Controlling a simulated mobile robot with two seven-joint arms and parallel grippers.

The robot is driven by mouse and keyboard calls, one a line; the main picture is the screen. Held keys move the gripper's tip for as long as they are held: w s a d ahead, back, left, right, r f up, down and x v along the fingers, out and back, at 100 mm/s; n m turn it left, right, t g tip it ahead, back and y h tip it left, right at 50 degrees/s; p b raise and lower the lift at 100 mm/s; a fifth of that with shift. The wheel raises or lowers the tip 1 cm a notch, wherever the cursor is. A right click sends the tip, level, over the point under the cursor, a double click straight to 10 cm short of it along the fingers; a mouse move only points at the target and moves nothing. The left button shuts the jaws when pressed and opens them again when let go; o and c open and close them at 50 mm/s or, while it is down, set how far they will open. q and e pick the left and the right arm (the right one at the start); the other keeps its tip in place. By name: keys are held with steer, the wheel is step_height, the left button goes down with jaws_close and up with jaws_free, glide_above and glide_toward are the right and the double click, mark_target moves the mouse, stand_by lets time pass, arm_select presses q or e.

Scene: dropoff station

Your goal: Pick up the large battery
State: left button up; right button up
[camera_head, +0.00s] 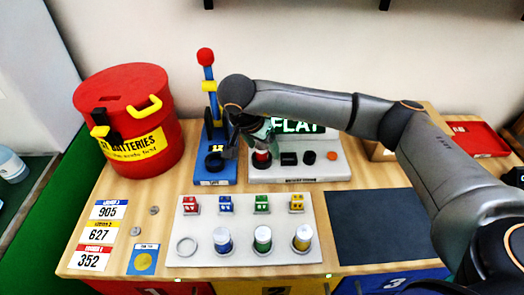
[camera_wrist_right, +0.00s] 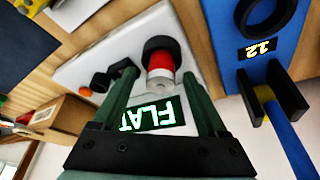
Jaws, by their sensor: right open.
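The large battery, red with a silver-white end, stands in a black ring socket of the white tester; it shows in the head view (camera_head: 262,157) and the wrist view (camera_wrist_right: 160,68). The tester (camera_head: 322,168) has a lit display (camera_head: 296,126) reading "FLAT". My right gripper (camera_head: 258,136) is over the battery. In the wrist view my right gripper (camera_wrist_right: 160,82) is open, with one green finger on each side of the battery; I cannot tell whether either touches it. The gripper partly hides the battery in the head view. My left gripper is not in view.
A blue lever device (camera_head: 216,178) stands just left of the tester. A red batteries bin (camera_head: 150,160) is at the left. A white tray (camera_head: 248,256) with several cylinders and blocks lies in front. The dark mat (camera_head: 380,225) at the right is bare.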

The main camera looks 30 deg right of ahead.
steer(key=shift+f, duration=0.1)
jaws_close()
stand_by(0.6)
